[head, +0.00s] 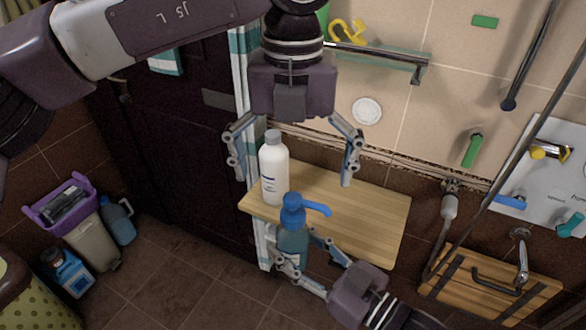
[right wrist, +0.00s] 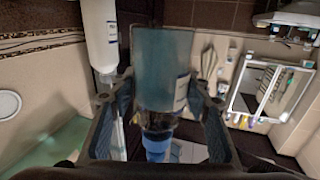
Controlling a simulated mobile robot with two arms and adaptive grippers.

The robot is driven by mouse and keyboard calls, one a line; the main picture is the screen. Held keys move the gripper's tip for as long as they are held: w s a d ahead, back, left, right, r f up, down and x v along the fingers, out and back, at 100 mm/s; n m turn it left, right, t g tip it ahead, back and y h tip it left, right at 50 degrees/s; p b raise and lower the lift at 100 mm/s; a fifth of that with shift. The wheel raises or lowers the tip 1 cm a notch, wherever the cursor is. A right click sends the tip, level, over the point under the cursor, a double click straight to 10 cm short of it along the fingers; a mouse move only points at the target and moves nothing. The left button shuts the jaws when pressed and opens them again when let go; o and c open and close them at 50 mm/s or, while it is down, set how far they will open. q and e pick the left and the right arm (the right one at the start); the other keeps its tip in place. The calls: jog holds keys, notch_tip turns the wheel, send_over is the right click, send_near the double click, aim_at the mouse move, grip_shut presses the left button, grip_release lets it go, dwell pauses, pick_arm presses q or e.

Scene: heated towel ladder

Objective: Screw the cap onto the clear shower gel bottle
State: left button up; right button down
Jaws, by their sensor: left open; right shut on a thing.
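The clear shower gel bottle (head: 293,243) holds bluish liquid and is upright. A blue pump cap (head: 292,208) with a spout pointing right sits on its top; I cannot tell whether it is threaded tight. My right gripper (head: 308,256) is shut on this bottle's body at the front edge of the wooden shelf. In the right wrist view the bottle (right wrist: 163,65) is between the fingers (right wrist: 160,95), with the blue cap (right wrist: 157,145) toward the bottom of the picture. My left gripper (head: 293,165) is open, pointing down above the shelf, its fingers spread wide, apart from the pump cap.
A white bottle with a grey cap (head: 273,172) stands on the wooden shelf (head: 355,215), close to the left gripper's fingers. The shelf's right part is clear. A glass rail (head: 385,55) and wall fittings are behind. A purple-topped bin (head: 85,225) and bottles stand at lower left.

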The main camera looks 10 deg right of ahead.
aim_at(293, 196)
pick_arm(q)
notch_tip(293, 196, down, 8)
jog(key=shift+r, duration=0.25)
jog(key=shift+c, duration=0.4)
jog(key=c, duration=2.7)
jog(key=shift+o, duration=0.2)
jog(key=m, duration=0.8)
jog(key=shift+m, duration=0.4)
jog(key=m, duration=0.3)
jog(key=shift+m, duration=0.4)
jog(key=m, duration=0.4)
jog(key=shift+m, duration=0.4)
jog(key=o, duration=1.3)
